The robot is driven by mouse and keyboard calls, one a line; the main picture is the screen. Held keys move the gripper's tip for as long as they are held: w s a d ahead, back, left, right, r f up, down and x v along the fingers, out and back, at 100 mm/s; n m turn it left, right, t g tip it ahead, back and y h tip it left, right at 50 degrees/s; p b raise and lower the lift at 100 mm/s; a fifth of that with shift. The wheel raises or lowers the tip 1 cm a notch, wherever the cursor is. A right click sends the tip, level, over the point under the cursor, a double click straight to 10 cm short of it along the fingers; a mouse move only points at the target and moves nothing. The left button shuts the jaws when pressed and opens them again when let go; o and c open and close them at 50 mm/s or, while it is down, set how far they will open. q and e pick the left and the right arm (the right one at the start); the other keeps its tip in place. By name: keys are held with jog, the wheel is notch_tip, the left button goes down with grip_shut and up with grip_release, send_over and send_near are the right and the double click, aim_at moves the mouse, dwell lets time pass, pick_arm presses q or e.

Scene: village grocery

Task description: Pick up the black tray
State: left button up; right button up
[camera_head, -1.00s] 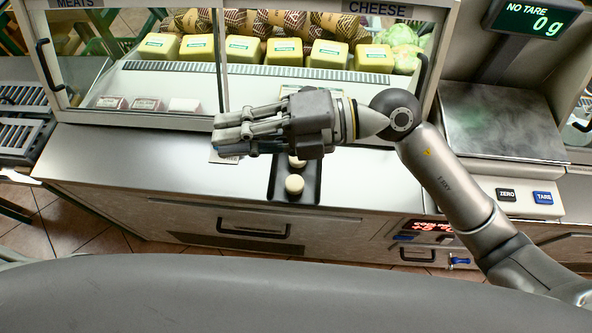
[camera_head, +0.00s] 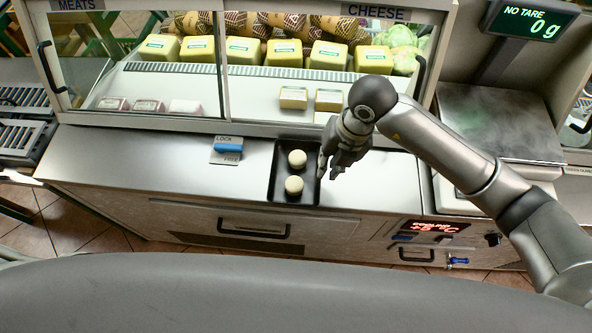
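The black tray (camera_head: 280,170) lies on the steel counter in front of the glass case. It holds two round cream-coloured pieces, one behind (camera_head: 297,158) and one in front (camera_head: 294,185). My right gripper (camera_head: 328,176) points down at the tray's right edge. Its fingers are close to that edge, but I cannot tell whether they touch it. The fingers are seen from behind and overlap, so their opening is hidden. My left gripper is out of view.
The glass case with cheeses (camera_head: 245,50) stands behind the tray. A blue-handled lock slider (camera_head: 228,143) is left of it. The scale (camera_head: 497,120) stands at the right. The steel counter (camera_head: 140,165) is clear on the left.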

aim_at(296, 173)
jog(key=f+p, duration=0.1)
jog(key=f, duration=0.1)
jog(key=a+f, duration=0.1)
jog(key=f, duration=0.1)
jog(key=shift+w+a+p, duration=0.1)
jog(key=shift+w+p, duration=0.05)
jog(key=shift+p, duration=0.25)
jog(key=shift+a+f, duration=0.1)
jog(key=shift+f, duration=0.45)
grip_shut()
jog(key=shift+r, duration=0.1)
